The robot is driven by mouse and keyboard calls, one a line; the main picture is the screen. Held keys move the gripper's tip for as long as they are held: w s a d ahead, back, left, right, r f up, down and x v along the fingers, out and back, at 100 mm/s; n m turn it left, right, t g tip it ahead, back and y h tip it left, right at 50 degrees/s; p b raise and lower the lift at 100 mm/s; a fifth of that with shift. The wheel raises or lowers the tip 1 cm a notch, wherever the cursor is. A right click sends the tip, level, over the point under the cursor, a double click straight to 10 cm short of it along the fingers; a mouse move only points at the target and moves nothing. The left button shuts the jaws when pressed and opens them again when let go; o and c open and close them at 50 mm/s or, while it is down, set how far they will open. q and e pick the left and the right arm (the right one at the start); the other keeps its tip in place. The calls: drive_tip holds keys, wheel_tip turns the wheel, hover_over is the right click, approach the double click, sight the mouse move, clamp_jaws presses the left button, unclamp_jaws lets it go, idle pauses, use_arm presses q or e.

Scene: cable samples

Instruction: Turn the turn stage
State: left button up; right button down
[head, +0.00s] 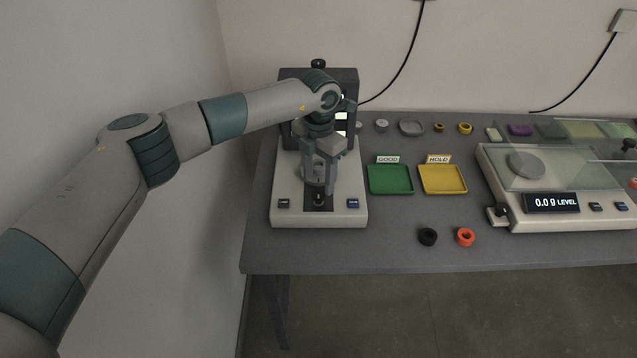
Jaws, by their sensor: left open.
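A pale instrument (290,213) with a dark upright back stands at the left end of the table. My left gripper (320,188) points down over the middle of it, its fingers apart. A grey round part, seemingly the turn stage (315,172), shows partly between and behind the fingers; most of it is hidden. I cannot tell whether the fingers touch it. A small black knob (319,199) is just in front of the fingers, on a dark strip. My right gripper is out of view.
A green GOOD tray (390,180) and a yellow HOLD tray (442,180) lie to the right, both empty. A black ring (428,237) and an orange ring (465,236) lie in front. A scale (580,216) reading 0.0 g stands far right. Small items line the back.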

sight(319, 193)
use_arm(q)
drive_tip(key=shift+f+p, duration=0.6)
drive_tip(key=shift+f, duration=1.65)
drive_tip(key=shift+c, duration=0.6)
drive_tip(key=c, duration=1)
